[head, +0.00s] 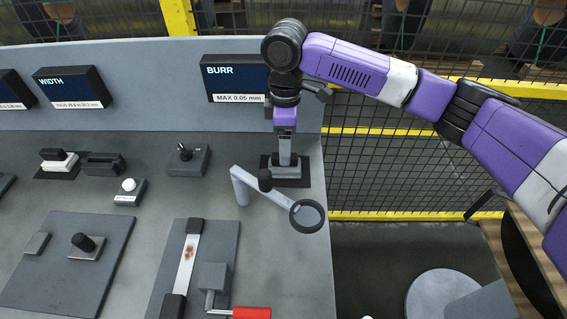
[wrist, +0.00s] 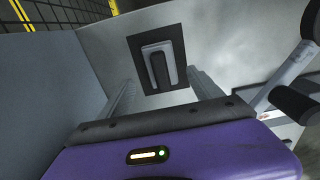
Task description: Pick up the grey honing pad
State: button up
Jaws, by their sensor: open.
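The grey honing pad (wrist: 160,64) shows in the wrist view as a light grey block with a dark grip along its middle. It lies on a dark square mat (wrist: 137,45). My gripper (wrist: 162,82) is open, with its two fingers spread to either side of the pad and nothing between them that I can see held. In the head view my gripper (head: 284,150) points down over the dark mat (head: 300,183) near the right end of the bench. There the pad is mostly hidden by the fingers and hard to make out.
A magnifier on a jointed arm (head: 306,215) stands just in front of the mat. The BURR sign (head: 235,84) is on the back panel behind. A similar white pad with a black grip (head: 57,162) lies far left. The bench's right edge is close by.

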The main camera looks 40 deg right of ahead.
jog(key=shift+a+f+p, duration=0.15)
jog(key=shift+f+p, duration=0.45)
jog(key=shift+f, duration=2.45)
jog(key=c, duration=1.5)
jog(key=shift+r, duration=0.1)
notch_tip(320, 180, up, 20)
jog(key=b, duration=0.1)
jog(key=shift+b, duration=0.3)
